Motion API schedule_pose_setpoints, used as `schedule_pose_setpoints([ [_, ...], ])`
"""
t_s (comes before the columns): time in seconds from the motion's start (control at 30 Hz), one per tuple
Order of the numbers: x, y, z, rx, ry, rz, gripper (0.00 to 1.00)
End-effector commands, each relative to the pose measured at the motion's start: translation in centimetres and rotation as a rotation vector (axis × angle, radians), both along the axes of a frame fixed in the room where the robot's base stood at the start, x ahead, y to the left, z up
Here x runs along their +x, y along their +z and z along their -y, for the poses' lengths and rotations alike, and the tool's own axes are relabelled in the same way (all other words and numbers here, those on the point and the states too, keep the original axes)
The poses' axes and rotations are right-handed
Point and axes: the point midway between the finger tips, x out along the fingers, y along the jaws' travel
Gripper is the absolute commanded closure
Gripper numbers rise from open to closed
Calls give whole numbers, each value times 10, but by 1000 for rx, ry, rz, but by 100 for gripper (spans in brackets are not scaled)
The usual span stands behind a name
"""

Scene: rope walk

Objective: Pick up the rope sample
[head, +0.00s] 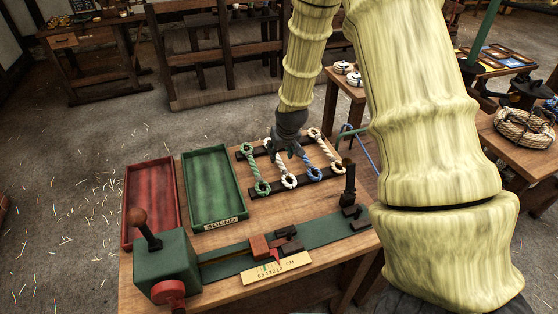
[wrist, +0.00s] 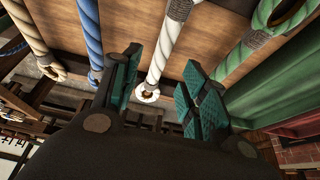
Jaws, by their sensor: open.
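Several rope samples with looped ends lie side by side on a dark rack (head: 245,153) on the bench. My gripper (head: 289,148) is over the rack, pointing down, and hides part of the white and blue samples. In the wrist view my gripper (wrist: 160,62) is open and empty. The white sample (wrist: 168,45) shows between its fingers, with the blue one (wrist: 92,40) left and the green one (wrist: 262,42) right. Contact cannot be told.
A green tray (head: 239,181) labelled SOUND and a red tray (head: 128,205) stand left of the rack. A green-and-black bench device (head: 330,233) with a crank and an upright post runs along the front. A side table with a coiled rope basket (head: 524,128) stands right.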

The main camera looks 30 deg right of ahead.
Motion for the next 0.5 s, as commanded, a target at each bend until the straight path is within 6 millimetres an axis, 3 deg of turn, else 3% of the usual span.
schedule_pose_setpoints([
  [0.5,11,-38,3,1,-1,-1,56],
])
